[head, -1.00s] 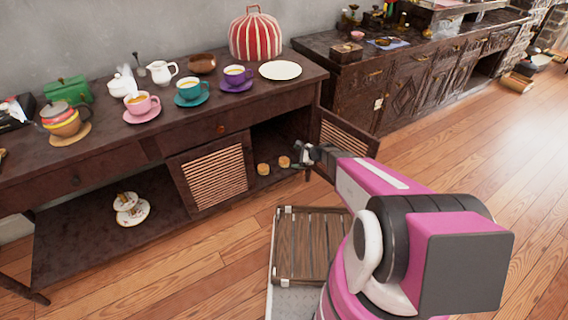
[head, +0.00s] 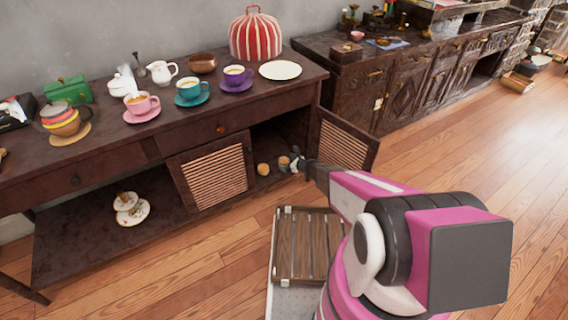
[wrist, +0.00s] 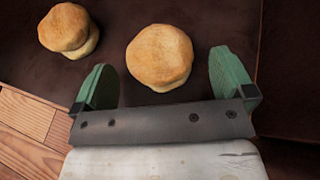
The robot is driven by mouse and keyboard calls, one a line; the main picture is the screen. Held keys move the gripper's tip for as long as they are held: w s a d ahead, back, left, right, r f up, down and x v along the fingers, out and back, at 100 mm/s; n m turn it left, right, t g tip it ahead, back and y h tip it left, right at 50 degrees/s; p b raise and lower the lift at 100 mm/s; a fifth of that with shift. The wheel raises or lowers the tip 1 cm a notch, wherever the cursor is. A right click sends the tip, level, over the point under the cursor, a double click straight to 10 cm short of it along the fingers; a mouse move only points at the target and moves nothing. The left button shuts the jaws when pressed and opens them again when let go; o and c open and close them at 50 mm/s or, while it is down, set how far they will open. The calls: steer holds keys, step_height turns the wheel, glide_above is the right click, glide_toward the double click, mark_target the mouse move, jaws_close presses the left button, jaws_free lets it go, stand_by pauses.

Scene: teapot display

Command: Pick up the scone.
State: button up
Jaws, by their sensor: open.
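Two golden-brown scones sit on the dark lower shelf inside the open cabinet. In the wrist view one scone (wrist: 160,57) lies just ahead of my gripper (wrist: 164,85), roughly centred between its two green fingers, which are open and empty. The other scone (wrist: 68,29) is farther left, outside the fingers. In the head view the left scone (head: 263,169) shows clearly on the shelf, while the right scone (head: 284,162) is partly hidden by my gripper (head: 296,163). I cannot tell how high the fingers are above the shelf.
Slatted cabinet doors stand open on the left (head: 213,173) and right (head: 343,142) of the opening. The tabletop (head: 205,118) above carries teacups, a white plate (head: 280,70) and a striped tea cosy (head: 255,35).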

steer(key=shift+x, duration=1.25)
steer(key=shift+c, duration=0.3)
steer(key=c, duration=1)
steer(key=shift+o, duration=0.2)
steer(key=shift+r, duration=0.1)
